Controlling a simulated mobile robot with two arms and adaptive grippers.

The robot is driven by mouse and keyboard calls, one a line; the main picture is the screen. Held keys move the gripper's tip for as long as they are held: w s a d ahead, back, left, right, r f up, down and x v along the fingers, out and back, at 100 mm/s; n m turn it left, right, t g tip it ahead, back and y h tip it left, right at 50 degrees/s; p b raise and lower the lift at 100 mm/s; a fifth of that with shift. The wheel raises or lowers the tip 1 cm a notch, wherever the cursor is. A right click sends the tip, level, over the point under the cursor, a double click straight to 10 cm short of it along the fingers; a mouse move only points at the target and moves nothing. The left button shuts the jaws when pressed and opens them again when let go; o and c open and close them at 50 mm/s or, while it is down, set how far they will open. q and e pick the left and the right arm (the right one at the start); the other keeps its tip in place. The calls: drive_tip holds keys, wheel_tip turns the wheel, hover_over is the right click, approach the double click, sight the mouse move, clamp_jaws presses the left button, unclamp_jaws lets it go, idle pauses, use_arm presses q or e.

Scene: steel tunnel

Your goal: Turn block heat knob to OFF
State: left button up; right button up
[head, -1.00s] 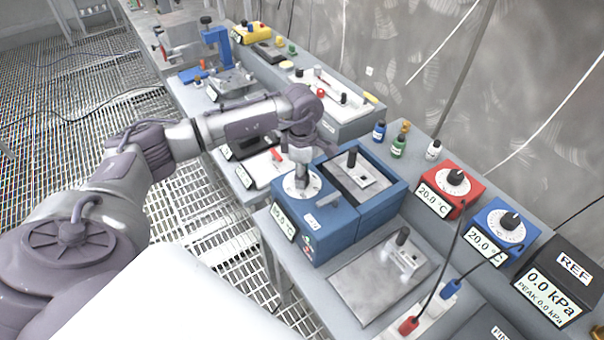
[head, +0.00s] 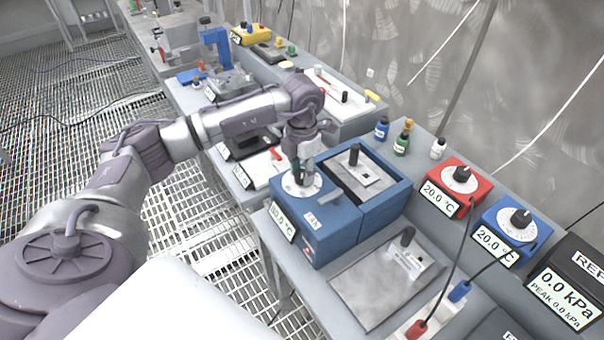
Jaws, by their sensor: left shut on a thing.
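The blue block heater (head: 330,236) stands on the bench, with a white round dial (head: 288,187) on its top left and a temperature display (head: 282,221) on its front. The display looks like a value near 80 °C, but it is too small to read surely. My left gripper (head: 303,172) points down over the dial from above. It is shut on the block heat knob, which its fingers mostly hide. The knob's pointing direction cannot be seen. My right gripper is out of view.
A metal block with a black-handled insert (head: 354,156) sits in the heater's right side. Red (head: 455,185) and blue (head: 512,226) dial boxes stand to the right. A metal plate (head: 375,290) lies in front. Small bottles (head: 402,140) stand behind.

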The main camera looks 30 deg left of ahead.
use_arm(q)
drive_tip(key=n+b, duration=0.1)
drive_tip(key=n, duration=0.5)
drive_tip(key=shift+n, duration=0.3)
drive_tip(key=n+b, duration=0.1)
drive_tip(key=n, duration=1.1)
drive_tip(key=shift+n, duration=0.3)
drive_tip(key=n+p, duration=0.1)
drive_tip(key=n, duration=0.5)
drive_tip(key=shift+n, duration=0.3)
drive_tip(key=o, duration=1.1)
drive_tip(key=shift+o, duration=0.2)
